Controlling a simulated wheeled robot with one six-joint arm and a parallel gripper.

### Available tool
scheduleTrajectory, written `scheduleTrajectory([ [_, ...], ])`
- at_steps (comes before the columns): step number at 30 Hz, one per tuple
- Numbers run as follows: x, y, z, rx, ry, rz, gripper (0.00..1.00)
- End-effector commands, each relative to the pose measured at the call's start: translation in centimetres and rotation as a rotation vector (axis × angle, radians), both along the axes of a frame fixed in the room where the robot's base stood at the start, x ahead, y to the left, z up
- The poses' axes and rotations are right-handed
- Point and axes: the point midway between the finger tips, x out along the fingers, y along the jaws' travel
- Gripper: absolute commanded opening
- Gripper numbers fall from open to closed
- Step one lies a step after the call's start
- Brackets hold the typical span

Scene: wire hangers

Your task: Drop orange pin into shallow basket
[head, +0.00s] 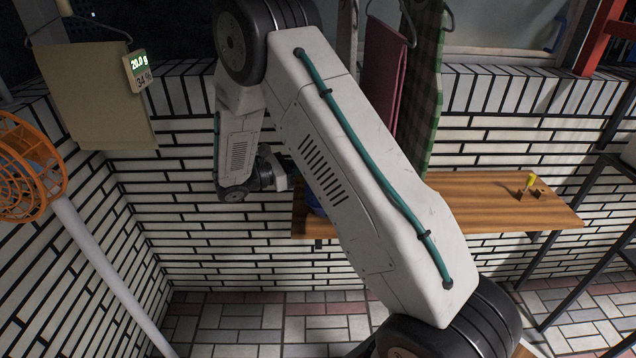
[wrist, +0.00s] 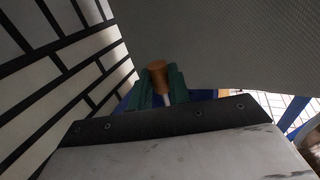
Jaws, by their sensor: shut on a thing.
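In the wrist view, the green fingers of my gripper (wrist: 160,88) are closed on a small pin with a dull orange, rounded head (wrist: 157,68) and a pale shaft. The head stands up beyond the fingertips. In the head view my wrist (head: 272,172) is left of the big arm link, which hides the fingers and the pin. A blue thing (head: 315,202) shows partly behind that link at the left end of the wooden shelf (head: 450,205). I cannot tell whether it is the shallow basket. Blue patches also show behind the fingers in the wrist view (wrist: 207,95).
A beige cloth (head: 95,95) with a small display tag hangs at left, above an orange round cage (head: 25,170) by a grey pole. Maroon (head: 383,75) and green checked cloths (head: 424,85) hang at the back. A yellow item (head: 531,181) stands on the shelf's right. A grey textured surface (wrist: 240,45) fills the upper wrist view.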

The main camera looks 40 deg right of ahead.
Motion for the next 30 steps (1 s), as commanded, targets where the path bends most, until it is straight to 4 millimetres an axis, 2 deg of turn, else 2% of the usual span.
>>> scheduleTrajectory([
  [1, -0.4, -1.3, 0.0, 0.001, 0.001, -0.005, 0.00],
  [5, -0.8, -3.7, 0.0, 0.000, 0.000, -0.002, 0.00],
  [8, -0.7, -3.3, -1.7, 0.001, 0.003, 0.002, 0.00],
  [14, -0.7, -3.3, -2.9, 0.000, 0.001, 0.001, 0.00],
  [22, -0.7, -3.2, -6.7, 0.000, 0.002, 0.001, 0.00],
  [30, -0.7, -3.2, -7.1, 0.001, -0.001, 0.001, 0.00],
])
